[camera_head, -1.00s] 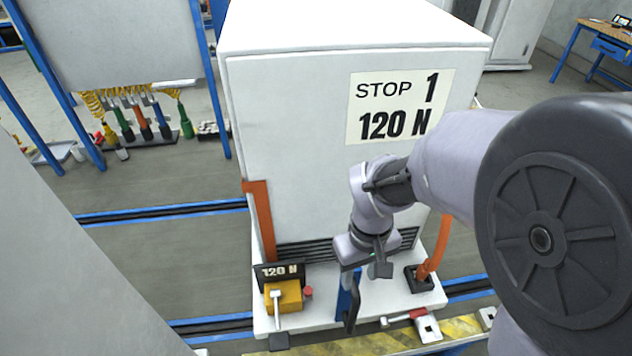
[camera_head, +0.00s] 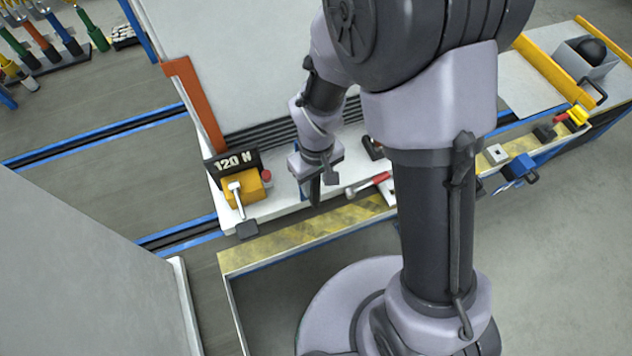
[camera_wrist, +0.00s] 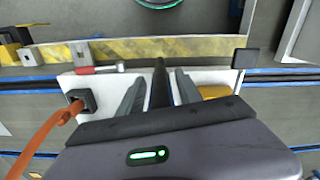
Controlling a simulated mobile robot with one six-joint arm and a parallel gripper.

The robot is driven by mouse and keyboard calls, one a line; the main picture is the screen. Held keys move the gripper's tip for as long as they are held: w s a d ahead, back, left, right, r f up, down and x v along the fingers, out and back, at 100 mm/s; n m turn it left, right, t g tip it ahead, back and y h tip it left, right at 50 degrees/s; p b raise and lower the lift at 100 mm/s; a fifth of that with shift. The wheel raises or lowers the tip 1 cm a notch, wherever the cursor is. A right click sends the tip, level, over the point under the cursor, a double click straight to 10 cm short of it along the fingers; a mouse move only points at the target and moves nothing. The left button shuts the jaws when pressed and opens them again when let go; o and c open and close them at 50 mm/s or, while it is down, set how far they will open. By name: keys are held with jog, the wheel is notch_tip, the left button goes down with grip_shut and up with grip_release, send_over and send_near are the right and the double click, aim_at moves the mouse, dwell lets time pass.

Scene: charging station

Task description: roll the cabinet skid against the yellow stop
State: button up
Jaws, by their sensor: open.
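The white cabinet (camera_head: 240,75) stands on its white skid (camera_head: 275,205), which lies across blue-edged floor rails. A yellow block (camera_head: 243,188) with a pale lever and a "120 N" plate (camera_head: 232,163) sits on the skid's front left corner. My gripper (camera_wrist: 158,84) is open over the skid's front edge, with a dark upright bar (camera_wrist: 160,92) between its fingers; I cannot tell whether they touch it. I cannot tell which yellow part is the stop.
A yellow-and-black striped beam (camera_head: 300,232) runs along the skid's front. A red-handled tool (camera_head: 372,184) lies near the skid's front edge. At right a bench (camera_head: 522,88) bears yellow rails and a grey box (camera_head: 588,58). Grey floor (camera_head: 90,195) lies open at left.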

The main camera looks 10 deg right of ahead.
grip_shut()
dwell(1.4)
